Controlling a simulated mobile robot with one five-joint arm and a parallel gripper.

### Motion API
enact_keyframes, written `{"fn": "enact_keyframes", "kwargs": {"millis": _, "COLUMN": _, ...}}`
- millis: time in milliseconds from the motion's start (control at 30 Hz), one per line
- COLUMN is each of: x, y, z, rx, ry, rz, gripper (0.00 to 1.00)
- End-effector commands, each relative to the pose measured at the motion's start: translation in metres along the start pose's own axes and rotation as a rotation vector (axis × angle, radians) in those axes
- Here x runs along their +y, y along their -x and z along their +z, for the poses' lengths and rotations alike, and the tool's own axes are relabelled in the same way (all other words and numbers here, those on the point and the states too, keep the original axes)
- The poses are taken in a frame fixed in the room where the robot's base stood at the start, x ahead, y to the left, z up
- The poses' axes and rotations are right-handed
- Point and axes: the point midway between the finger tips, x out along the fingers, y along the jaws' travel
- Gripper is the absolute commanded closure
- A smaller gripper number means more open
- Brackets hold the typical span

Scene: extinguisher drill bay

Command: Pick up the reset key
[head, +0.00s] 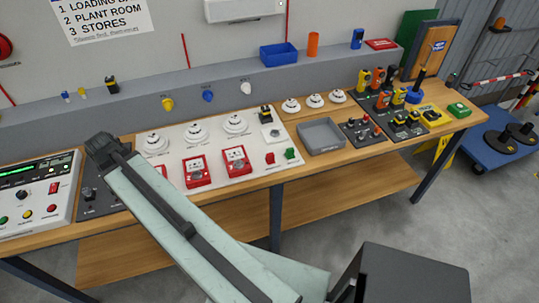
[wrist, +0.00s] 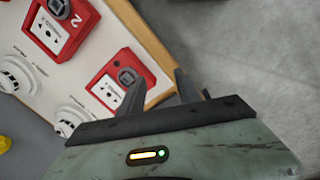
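I cannot make out for certain which thing is the reset key. A small black-and-yellow item (head: 265,112) stands at the back of the white board (head: 215,138), and a similar one (head: 112,86) is on the wall ledge; both are too small to identify. Red call points (head: 197,171) with dark round parts sit on the board; one (wrist: 120,82) is beside my gripper's left finger in the wrist view. My gripper (wrist: 160,84) has its fingers apart, with nothing visible between them, near the board's front edge. In the head view my gripper (head: 105,150) is over the bench's left part.
White detectors (head: 196,133) stand behind the call points. A control panel (head: 38,194) is at left, partly out of view. A grey tray (head: 321,135) and extinguisher gear crowd the right. A blue trolley (head: 500,142) stands beyond. The floor before the bench looks clear.

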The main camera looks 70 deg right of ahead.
Motion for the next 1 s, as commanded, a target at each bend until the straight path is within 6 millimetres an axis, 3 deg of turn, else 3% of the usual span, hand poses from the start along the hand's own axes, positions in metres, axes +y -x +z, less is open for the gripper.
{"fn": "enact_keyframes", "kwargs": {"millis": 33, "x": 0.049, "y": -0.001, "z": 0.032, "rx": -0.018, "ry": 0.027, "rz": 0.015, "gripper": 0.60}}
{"fn": "enact_keyframes", "kwargs": {"millis": 100, "x": 0.106, "y": -0.004, "z": 0.080, "rx": -0.050, "ry": 0.102, "rz": 0.034, "gripper": 0.60}}
{"fn": "enact_keyframes", "kwargs": {"millis": 167, "x": 0.150, "y": -0.006, "z": 0.128, "rx": -0.081, "ry": 0.167, "rz": 0.043, "gripper": 0.60}}
{"fn": "enact_keyframes", "kwargs": {"millis": 200, "x": 0.175, "y": -0.007, "z": 0.161, "rx": -0.104, "ry": 0.208, "rz": 0.045, "gripper": 0.60}}
{"fn": "enact_keyframes", "kwargs": {"millis": 300, "x": 0.223, "y": -0.010, "z": 0.243, "rx": -0.159, "ry": 0.306, "rz": 0.036, "gripper": 0.60}}
{"fn": "enact_keyframes", "kwargs": {"millis": 400, "x": 0.250, "y": -0.011, "z": 0.311, "rx": -0.201, "ry": 0.386, "rz": 0.017, "gripper": 0.60}}
{"fn": "enact_keyframes", "kwargs": {"millis": 500, "x": 0.263, "y": -0.011, "z": 0.356, "rx": -0.228, "ry": 0.439, "rz": 0.000, "gripper": 0.60}}
{"fn": "enact_keyframes", "kwargs": {"millis": 633, "x": 0.268, "y": -0.011, "z": 0.379, "rx": -0.240, "ry": 0.473, "rz": -0.011, "gripper": 0.60}}
{"fn": "enact_keyframes", "kwargs": {"millis": 767, "x": 0.268, "y": -0.015, "z": 0.381, "rx": -0.241, "ry": 0.478, "rz": -0.012, "gripper": 0.60}}
{"fn": "enact_keyframes", "kwargs": {"millis": 1000, "x": 0.269, "y": -0.041, "z": 0.384, "rx": -0.241, "ry": 0.477, "rz": -0.012, "gripper": 0.60}}
